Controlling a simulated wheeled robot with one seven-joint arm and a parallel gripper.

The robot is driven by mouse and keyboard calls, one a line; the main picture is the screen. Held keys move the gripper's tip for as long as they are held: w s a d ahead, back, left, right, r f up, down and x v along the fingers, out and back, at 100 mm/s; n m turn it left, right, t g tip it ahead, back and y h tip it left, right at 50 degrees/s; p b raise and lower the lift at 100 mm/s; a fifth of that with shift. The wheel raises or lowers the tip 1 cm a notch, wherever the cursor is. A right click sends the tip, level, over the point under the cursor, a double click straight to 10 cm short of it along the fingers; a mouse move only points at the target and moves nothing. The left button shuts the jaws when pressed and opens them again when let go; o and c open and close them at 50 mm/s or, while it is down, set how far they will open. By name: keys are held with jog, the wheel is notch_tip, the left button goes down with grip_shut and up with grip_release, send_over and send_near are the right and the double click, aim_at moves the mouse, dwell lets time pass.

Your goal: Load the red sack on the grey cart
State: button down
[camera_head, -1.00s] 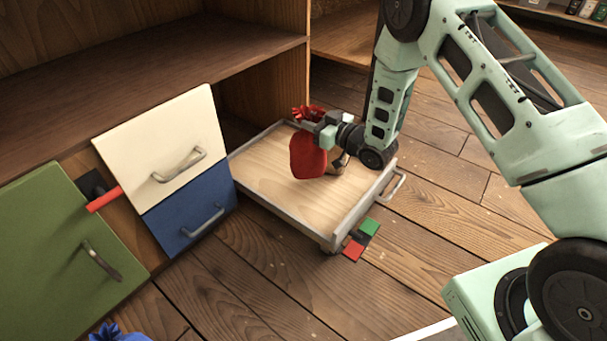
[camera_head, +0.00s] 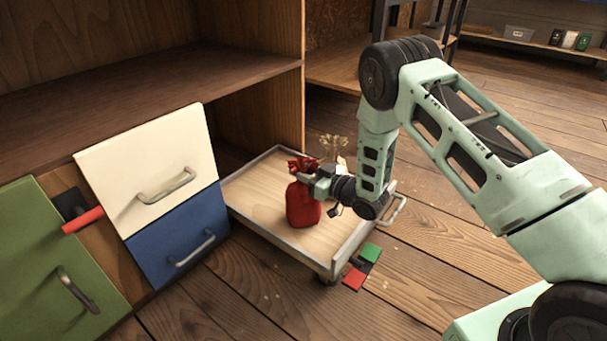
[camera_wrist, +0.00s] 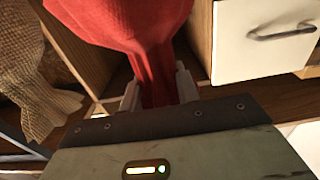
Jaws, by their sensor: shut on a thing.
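My gripper (camera_head: 312,180) is shut on the sack's gathered neck. In the wrist view the red sack (camera_wrist: 140,25) hangs between the two fingers (camera_wrist: 158,88), its neck pinched. A tan burlap sack (camera_head: 334,148) stands behind my gripper, mostly hidden in the head view. The burlap sack (camera_wrist: 30,80) also shows at the left of the wrist view.
A wooden shelf unit (camera_head: 150,85) stands behind the cart. A cream drawer front (camera_head: 150,165), a blue one (camera_head: 180,240) and a green door (camera_head: 55,260) are left of the cart. Red and green squares (camera_head: 355,277) lie on the floor by its near corner.

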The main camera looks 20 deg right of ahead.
jog(key=shift+r, duration=0.1)
jog(key=c, duration=1)
grip_release()
jog(key=shift+c, duration=0.2)
